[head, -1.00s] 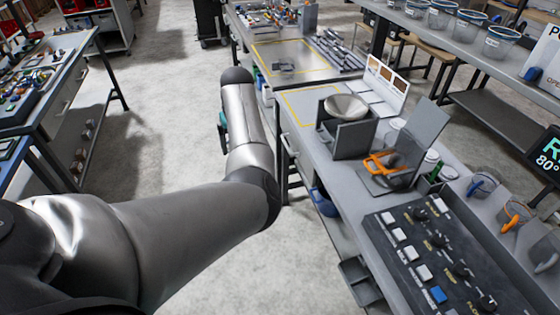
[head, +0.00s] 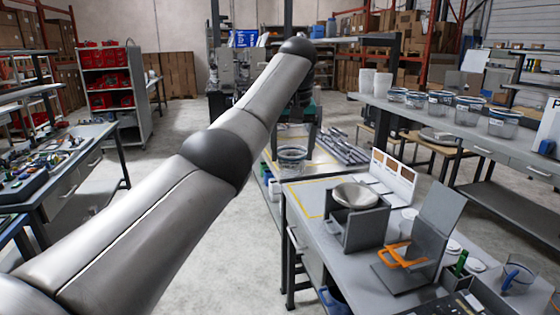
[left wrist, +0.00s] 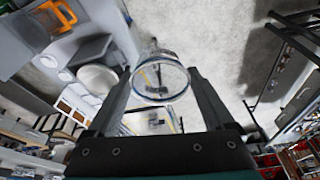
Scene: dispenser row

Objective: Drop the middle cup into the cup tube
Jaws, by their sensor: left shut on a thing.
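My left gripper (head: 300,138) points down at the end of the raised arm, in the middle of the head view. It is shut on a clear cup (head: 291,162) with a blue rim, held upright. In the left wrist view the cup (left wrist: 161,84) sits between the two fingers (left wrist: 160,92). Several similar clear, blue-rimmed cups (head: 468,110) stand in a row on the long shelf at the right. I cannot make out a cup tube. My right gripper is not in view.
A cup with a blue handle (head: 517,275) is at right. Beyond is a table with metal bars (head: 340,148).

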